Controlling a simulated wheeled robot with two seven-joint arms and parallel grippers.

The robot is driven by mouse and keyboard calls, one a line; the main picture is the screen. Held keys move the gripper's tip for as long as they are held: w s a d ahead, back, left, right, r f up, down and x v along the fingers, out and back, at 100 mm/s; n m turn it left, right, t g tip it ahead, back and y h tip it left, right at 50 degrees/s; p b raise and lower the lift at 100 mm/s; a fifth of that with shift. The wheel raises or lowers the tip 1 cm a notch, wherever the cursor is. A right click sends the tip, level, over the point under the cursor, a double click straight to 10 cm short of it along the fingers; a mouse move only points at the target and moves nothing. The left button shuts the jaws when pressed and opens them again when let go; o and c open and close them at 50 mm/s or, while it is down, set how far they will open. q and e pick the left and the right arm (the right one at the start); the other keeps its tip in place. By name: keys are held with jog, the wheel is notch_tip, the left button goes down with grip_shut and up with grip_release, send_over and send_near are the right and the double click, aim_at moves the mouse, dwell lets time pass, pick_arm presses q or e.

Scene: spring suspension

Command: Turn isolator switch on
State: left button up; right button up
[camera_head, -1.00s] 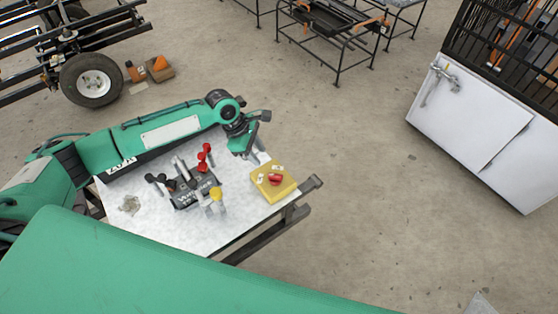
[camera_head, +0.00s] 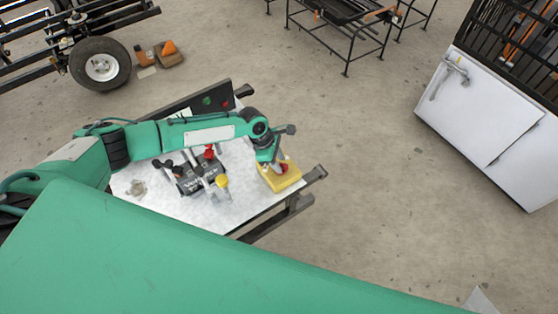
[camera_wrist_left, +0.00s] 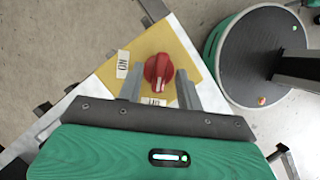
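The isolator switch is a red knob on a yellow box (camera_head: 284,184) at the right end of the table in the head view. The knob (camera_wrist_left: 158,68) shows clearly in the wrist view, with a white mark on its lower end. A white label (camera_wrist_left: 122,64) lies left of it; a second label (camera_wrist_left: 153,101) below it is partly hidden by the gripper. My left gripper (camera_wrist_left: 160,74) is open, with one finger on each side of the knob and small gaps visible; I cannot tell its height. In the head view my left gripper (camera_head: 274,164) hangs over the box. My right gripper is not in view.
A black lever block (camera_head: 200,180) with red, black and yellow knobs stands left of the box on the table (camera_head: 240,212). A dark panel (camera_head: 214,100) with green and red buttons stands at the back edge. A white cabinet (camera_head: 478,110) stands apart on the right.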

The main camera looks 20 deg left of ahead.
pick_arm(q)
jog(key=shift+d+f, duration=0.1)
jog(key=shift+f, duration=0.25)
